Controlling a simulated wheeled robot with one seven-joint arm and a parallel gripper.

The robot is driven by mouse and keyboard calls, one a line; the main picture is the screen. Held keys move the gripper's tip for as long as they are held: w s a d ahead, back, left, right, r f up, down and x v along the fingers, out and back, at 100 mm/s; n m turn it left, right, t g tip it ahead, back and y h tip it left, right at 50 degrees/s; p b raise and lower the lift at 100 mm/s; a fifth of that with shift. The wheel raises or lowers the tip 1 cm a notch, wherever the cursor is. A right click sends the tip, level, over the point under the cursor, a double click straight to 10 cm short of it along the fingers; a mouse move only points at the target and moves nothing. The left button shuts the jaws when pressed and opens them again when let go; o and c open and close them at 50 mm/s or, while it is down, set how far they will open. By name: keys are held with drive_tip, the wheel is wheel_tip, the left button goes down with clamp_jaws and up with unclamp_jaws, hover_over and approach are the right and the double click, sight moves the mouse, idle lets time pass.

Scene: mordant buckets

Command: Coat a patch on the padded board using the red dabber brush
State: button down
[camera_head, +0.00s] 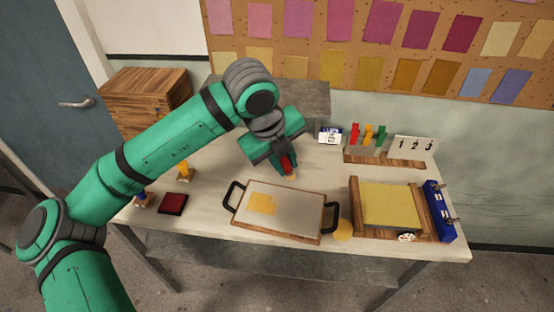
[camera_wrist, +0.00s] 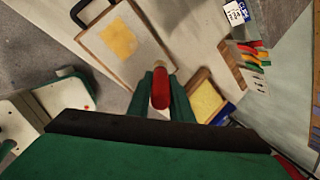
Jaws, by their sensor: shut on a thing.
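My gripper (camera_head: 283,158) is shut on the red dabber brush (camera_head: 287,164), above the table behind the handled board. The brush points down with a pale tip; in the wrist view its red body (camera_wrist: 160,92) sits between my fingers (camera_wrist: 163,100). The wood-edged board (camera_head: 300,214) with two black handles lies flat on the table. Its pale grey face carries an uneven yellow-orange patch (camera_head: 263,204) on the left part. The board also shows in the wrist view (camera_wrist: 138,62). I cannot tell whether the brush tip touches anything; it appears apart from the board.
A wooden frame with a yellow sheet (camera_head: 390,204) stands right, beside a blue binder (camera_head: 440,210). A yellow round thing (camera_head: 343,230) lies between. Coloured tools (camera_head: 368,134) and number cards (camera_head: 412,146) stand behind. A dark red pad (camera_head: 173,203) and yellow-topped tools (camera_head: 185,170) are left.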

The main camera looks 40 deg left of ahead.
drive_tip(key=shift+s+a+f, duration=0.15)
drive_tip(key=shift+a+f, duration=0.2)
drive_tip(key=shift+f, duration=0.45)
drive_tip(key=shift+s+a+f, duration=0.15)
drive_tip(key=shift+a+f, duration=0.15)
drive_tip(key=shift+f, duration=0.45)
drive_tip(key=shift+s+a+f, duration=0.15)
drive_tip(key=shift+a+f, duration=0.2)
drive_tip(key=shift+f, duration=0.45)
